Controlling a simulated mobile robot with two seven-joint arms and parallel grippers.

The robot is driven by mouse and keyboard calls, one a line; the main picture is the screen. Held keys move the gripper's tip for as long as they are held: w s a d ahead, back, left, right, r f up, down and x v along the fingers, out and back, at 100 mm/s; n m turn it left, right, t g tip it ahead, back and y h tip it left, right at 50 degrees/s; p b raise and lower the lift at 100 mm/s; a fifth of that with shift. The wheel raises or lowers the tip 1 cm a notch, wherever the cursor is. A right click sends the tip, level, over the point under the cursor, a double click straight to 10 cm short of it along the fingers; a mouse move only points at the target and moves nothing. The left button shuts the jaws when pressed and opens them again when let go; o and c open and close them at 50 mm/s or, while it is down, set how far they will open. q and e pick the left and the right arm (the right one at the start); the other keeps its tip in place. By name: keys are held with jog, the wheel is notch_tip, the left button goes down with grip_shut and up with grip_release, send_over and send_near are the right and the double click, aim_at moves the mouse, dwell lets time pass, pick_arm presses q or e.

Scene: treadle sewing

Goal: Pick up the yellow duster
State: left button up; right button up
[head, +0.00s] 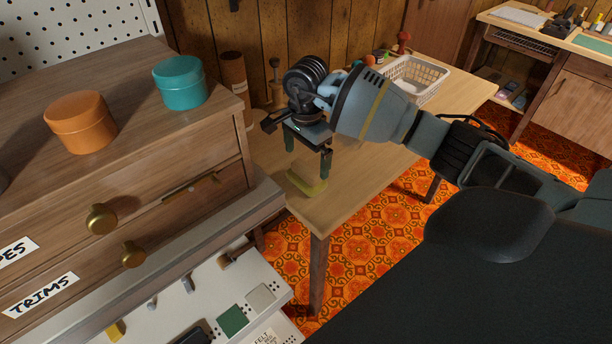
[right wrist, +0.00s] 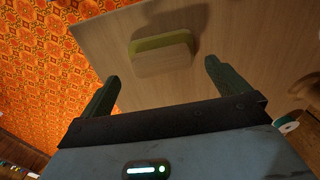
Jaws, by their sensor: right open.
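The yellow duster (head: 308,184) lies on the near left corner of the light wooden table. In the right wrist view the duster (right wrist: 163,54) shows a pale wooden block with a yellow-green strip along one long side. My right gripper (head: 308,166) is above the duster with its fingers pointing down. In the right wrist view my right gripper (right wrist: 162,75) is open and empty, and the duster appears beyond the gap between the fingertips, apart from them. My left gripper is in neither view.
The wooden table (head: 365,185) has bare room right of the duster. A white basket (head: 428,72) stands at its far end. A drawer cabinet (head: 150,190) with orange (head: 80,122) and teal (head: 179,82) tins stands close on the left. A spool (right wrist: 287,124) shows in the wrist view.

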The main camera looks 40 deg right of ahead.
aim_at(307, 168)
jog(key=shift+w+d+f, duration=0.1)
jog(key=shift+f, duration=2.45)
jog(key=c, duration=0.6)
jog(key=shift+r, duration=5.05)
jog(key=o, duration=0.4)
jog(key=shift+c, duration=1.5)
